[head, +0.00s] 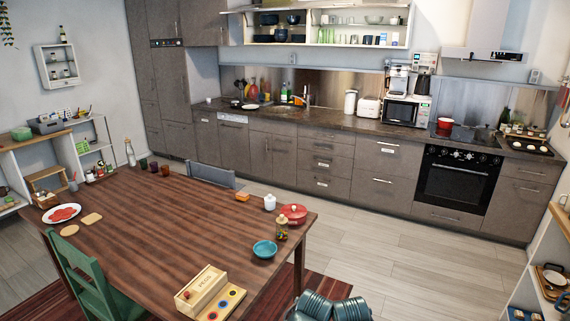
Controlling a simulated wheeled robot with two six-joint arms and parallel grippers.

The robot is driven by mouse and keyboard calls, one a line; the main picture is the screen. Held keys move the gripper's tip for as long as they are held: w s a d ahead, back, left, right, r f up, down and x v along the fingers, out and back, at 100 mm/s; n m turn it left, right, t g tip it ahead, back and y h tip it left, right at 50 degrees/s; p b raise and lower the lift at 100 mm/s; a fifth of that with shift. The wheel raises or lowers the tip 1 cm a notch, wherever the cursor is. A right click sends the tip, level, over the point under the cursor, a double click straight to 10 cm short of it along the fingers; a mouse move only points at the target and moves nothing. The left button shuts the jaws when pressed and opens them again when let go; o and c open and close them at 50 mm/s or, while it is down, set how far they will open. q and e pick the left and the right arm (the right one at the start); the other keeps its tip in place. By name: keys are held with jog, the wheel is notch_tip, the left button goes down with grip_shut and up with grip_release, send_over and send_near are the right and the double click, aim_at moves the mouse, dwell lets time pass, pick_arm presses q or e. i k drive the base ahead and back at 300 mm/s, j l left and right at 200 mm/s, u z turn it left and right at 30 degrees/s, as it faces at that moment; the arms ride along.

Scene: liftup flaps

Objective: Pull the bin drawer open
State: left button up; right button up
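A long row of grey-brown wood base cabinets (272,157) runs along the back wall, with drawers and doors that all look shut. Small pale labels show on a few fronts, including the wide drawer (385,165) left of the oven and the middle drawer stack (322,172). The labels are too small to read, so I cannot tell which front is the bin drawer. Neither of my grippers can be made out. Blue-grey ribbed parts at the bottom edge look like mine, but no fingertips show.
A large wooden table (160,205) fills the left foreground, with dishes, a wooden box (202,290) and a green chair (88,278). An oven (457,180) sits in the cabinet row. Pale floor (420,255) is clear before the cabinets. A shelf (545,265) stands at right.

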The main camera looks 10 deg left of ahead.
aim_at(284, 148)
jog(key=i+l+z, duration=0.15)
jog(key=i+z, duration=0.3)
jog(key=i, duration=0.2)
jog(key=i+z, duration=0.3)
jog(key=i, duration=1.45)
jog(key=i+u, duration=0.15)
jog(key=i, duration=0.45)
jog(key=i+u, duration=0.1)
jog(key=i, duration=0.55)
jog(key=i+l+u, duration=0.15)
jog(key=i, duration=0.45)
jog(key=i+j+u, duration=0.1)
jog(key=i+u, duration=0.6)
jog(key=i+l+u, duration=0.35)
jog(key=i, duration=0.15)
jog(key=i+j+u, duration=0.15)
jog(key=i+u, duration=0.35)
jog(key=i, duration=0.3)
jog(key=i+j+z, duration=0.5)
jog(key=i, duration=0.25)
jog(key=i+j+z, duration=0.5)
jog(key=i+j, duration=0.2)
